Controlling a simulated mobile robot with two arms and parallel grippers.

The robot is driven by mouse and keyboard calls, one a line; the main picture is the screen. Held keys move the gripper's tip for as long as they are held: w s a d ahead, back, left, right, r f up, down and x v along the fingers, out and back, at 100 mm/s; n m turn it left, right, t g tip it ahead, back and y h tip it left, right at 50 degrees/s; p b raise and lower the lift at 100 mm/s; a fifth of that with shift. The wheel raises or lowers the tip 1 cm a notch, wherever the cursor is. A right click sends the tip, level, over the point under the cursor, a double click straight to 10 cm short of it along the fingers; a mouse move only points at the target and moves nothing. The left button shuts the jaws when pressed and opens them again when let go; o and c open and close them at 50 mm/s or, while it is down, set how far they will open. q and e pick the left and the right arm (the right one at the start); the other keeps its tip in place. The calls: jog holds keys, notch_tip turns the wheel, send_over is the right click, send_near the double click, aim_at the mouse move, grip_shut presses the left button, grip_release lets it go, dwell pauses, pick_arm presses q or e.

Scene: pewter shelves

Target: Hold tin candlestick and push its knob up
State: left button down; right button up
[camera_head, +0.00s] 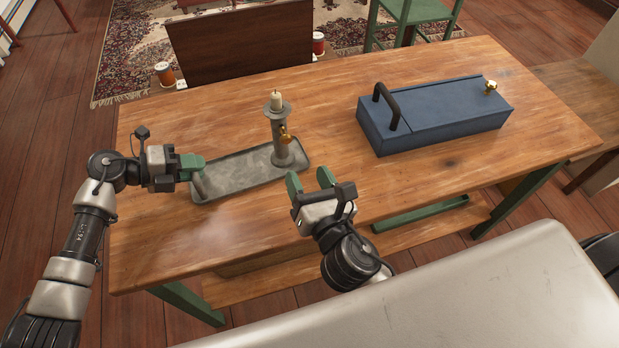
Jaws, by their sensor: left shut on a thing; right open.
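The tin candlestick (281,146) stands upright on the wooden table, its column at the right end of a long grey tray-like base (236,177). A short white candle (276,100) sits in its top. A brass knob (286,134) sticks out from the right side of the column, about halfway up. My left gripper (196,177) is shut on the handle at the left end of the base, its fingers partly hiding it. My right gripper (309,181) is open and empty, in front of and a little right of the column, apart from it, below the knob in the picture.
A blue box (430,118) with a black handle and a brass knob lies at the back right of the wooden table (420,185). A dark brown panel (243,45) stands behind the far edge. The tabletop right of my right gripper is clear.

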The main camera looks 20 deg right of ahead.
dwell(0.4)
pick_arm(q)
jog(key=c, duration=1)
grip_release()
jog(key=v, duration=1.2)
